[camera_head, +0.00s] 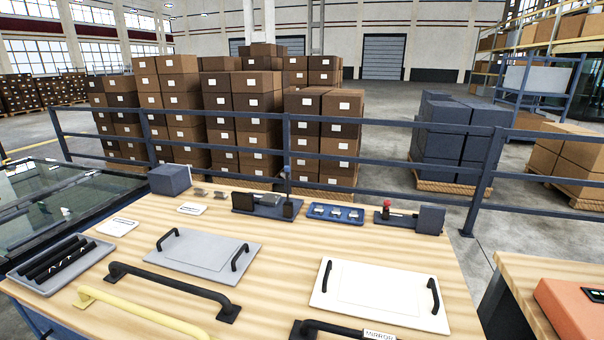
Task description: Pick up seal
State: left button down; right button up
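Several long black strips, which look like rubber seals (52,260), lie side by side in a grey tray (88,262) at the left end of the wooden table. One strip has small pale marks on it. No label that I can read names the seal, so I cannot tell for certain which part it is. Neither of my grippers shows in the head view.
On the wooden table (270,285) are a grey panel (205,250) and a white panel (380,290), each with black handles, a black grab bar (170,284), a yellow bar (140,314) and a blue tray (335,213). A blue railing (400,124) stands behind.

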aim_at(47, 255)
jog(key=u, duration=1.65)
jog(key=i+j+u, duration=0.3)
jog(key=i, duration=0.45)
jog(key=i+j+u, duration=0.3)
jog(key=i, duration=0.45)
jog(key=i+u, duration=0.25)
jog(key=i, duration=0.55)
jog(key=i+j+z, duration=0.1)
jog(key=i+z, duration=0.25)
jog(key=i+j+z, duration=0.2)
jog(key=i+z, duration=0.15)
jog(key=i, duration=0.15)
jog(key=i+j+z, duration=0.6)
jog(key=z, duration=0.2)
jog(key=i+j+z, duration=0.2)
jog(key=j+z, duration=0.2)
jog(key=i+j+z, duration=0.15)
jog(key=j+z, duration=0.3)
jog(key=i+j+z, duration=0.1)
jog(key=j+z, duration=0.75)
